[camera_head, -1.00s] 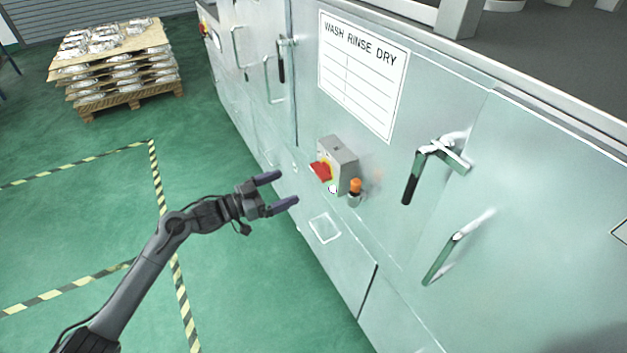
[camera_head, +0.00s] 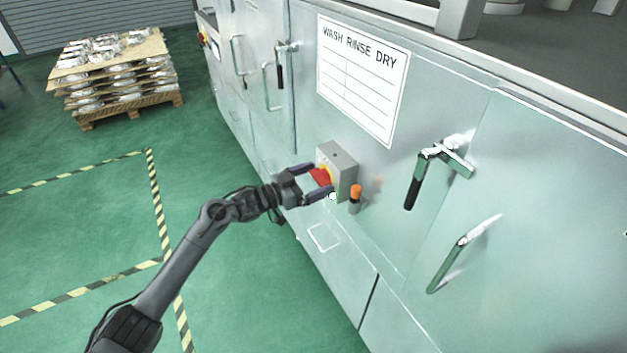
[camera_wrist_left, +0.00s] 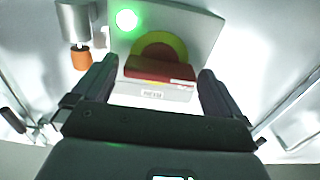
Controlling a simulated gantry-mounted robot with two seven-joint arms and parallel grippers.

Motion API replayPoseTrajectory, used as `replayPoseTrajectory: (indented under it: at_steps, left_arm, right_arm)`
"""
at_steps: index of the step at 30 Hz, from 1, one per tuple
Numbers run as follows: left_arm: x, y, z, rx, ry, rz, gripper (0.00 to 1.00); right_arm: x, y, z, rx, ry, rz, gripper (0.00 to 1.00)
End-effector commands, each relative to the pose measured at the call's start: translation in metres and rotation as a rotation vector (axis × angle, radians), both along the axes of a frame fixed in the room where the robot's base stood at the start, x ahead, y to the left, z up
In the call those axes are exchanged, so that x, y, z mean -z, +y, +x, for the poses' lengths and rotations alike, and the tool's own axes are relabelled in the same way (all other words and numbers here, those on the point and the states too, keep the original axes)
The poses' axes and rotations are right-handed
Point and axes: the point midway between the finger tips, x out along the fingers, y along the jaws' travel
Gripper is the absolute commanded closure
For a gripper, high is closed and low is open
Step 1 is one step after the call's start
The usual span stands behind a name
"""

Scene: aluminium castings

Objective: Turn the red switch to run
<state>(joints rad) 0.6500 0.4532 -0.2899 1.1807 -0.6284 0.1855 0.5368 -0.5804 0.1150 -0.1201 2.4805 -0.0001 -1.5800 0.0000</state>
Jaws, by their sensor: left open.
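The red switch (camera_head: 321,177) sits on a yellow plate on the front of a grey box (camera_head: 342,164) fixed to the machine's front. In the left wrist view the red switch (camera_wrist_left: 160,69) lies crosswise, with a yellow and green ring (camera_wrist_left: 165,43) behind it and a pale label below it. My left gripper (camera_head: 318,181) is open, with one finger on each side of the switch. A lit green lamp (camera_wrist_left: 127,19) is on the box. My right gripper is not in view.
An orange-capped part (camera_head: 355,192) sticks out beside the box, close to my gripper; it also shows in the wrist view (camera_wrist_left: 81,58). Door handles (camera_head: 415,180) project to the right. A pallet of castings (camera_head: 120,85) stands far left on open green floor.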

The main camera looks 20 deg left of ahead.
Motion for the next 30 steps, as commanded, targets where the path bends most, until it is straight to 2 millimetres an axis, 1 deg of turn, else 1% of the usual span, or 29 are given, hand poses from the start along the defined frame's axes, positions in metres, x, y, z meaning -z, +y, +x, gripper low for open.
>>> replayPoseTrajectory:
  at_steps: [6,7,16,25,30]
  left_arm:
    - [-0.0001,-0.0001,0.0002,0.000,0.000,0.000,0.00]
    - [-0.0001,-0.0001,0.0002,0.000,0.000,0.000,0.03]
    - [-0.0003,-0.0001,0.0001,0.000,-0.001,-0.001,0.49]
    - [-0.0005,-0.0004,0.0000,0.000,-0.022,0.025,0.50]
    - [-0.0009,0.0001,-0.0001,-0.001,-0.075,0.085,0.50]
  right_arm:
    - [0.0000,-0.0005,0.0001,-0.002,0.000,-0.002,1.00]
    - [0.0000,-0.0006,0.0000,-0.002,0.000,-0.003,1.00]
    - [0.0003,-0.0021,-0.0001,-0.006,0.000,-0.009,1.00]
    - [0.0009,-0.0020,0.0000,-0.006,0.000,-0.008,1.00]
    - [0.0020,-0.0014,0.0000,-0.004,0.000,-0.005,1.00]
